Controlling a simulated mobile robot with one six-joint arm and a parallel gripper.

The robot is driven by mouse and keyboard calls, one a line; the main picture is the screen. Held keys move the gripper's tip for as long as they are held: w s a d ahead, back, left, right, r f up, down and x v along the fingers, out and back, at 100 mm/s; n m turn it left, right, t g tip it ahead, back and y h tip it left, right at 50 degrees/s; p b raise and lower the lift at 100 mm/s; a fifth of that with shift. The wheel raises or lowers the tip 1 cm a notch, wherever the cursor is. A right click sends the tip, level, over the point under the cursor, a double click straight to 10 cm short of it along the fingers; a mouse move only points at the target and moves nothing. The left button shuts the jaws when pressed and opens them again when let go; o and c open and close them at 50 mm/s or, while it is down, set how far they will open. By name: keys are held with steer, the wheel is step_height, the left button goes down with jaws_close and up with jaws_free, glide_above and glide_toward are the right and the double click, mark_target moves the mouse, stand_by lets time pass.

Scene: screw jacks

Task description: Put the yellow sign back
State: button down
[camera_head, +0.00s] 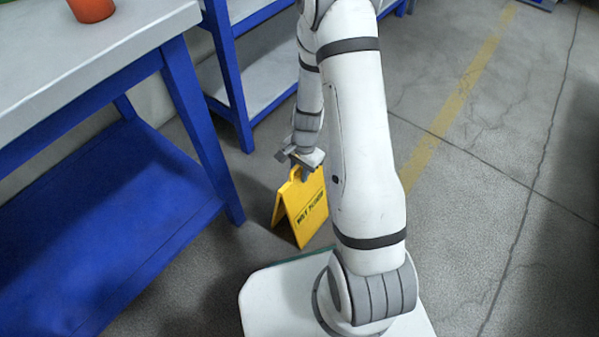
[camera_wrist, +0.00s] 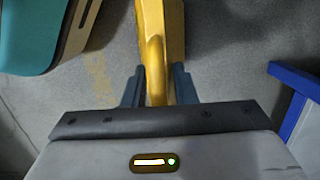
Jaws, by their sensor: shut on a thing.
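The yellow sign (camera_head: 303,208) is an A-frame board with dark lettering and a handle loop at its top. It is upright in the head view, beside the blue workbench and just beyond my base. My gripper (camera_head: 298,166) is at the top of the sign, shut on its handle. In the wrist view, the yellow handle (camera_wrist: 156,75) runs between the two dark fingers of my gripper (camera_wrist: 158,88). I cannot tell whether the sign's feet touch the floor.
A blue workbench (camera_head: 196,130) with a grey top stands at the left, with an orange pot (camera_head: 92,8) on it. A blue shelf unit (camera_head: 232,85) stands behind. Open concrete floor with a faded yellow line (camera_head: 440,120) lies to the right. A teal-topped object (camera_wrist: 32,35) shows in the wrist view.

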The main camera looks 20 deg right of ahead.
steer(key=shift+f, duration=0.1)
steer(key=c, duration=1.2)
jaws_free()
steer(key=shift+o, duration=0.2)
steer(key=r+p, duration=0.2)
steer(key=r, duration=0.2)
steer(key=d+r+p, duration=0.1)
steer(key=r+p, duration=0.1)
steer(key=r, duration=0.2)
steer(key=w+r+p, duration=0.1)
steer(key=r+p, duration=0.1)
steer(key=r, duration=0.2)
steer(key=shift+d+r, duration=0.2)
steer(key=shift+r, duration=0.05)
steer(key=s+r+n+t, duration=0.1)
steer(key=s+r+n, duration=0.4)
steer(key=r, duration=0.6)
steer(key=s+a+r+n+t+h, duration=0.1)
steer(key=s+r+n, duration=0.4)
steer(key=s+r, duration=0.4)
step_height(320, 180, up, 2)
steer(key=shift+s+a+r+n, duration=0.1)
steer(key=shift+s+a+n, duration=0.2)
steer(key=shift+n, duration=0.1)
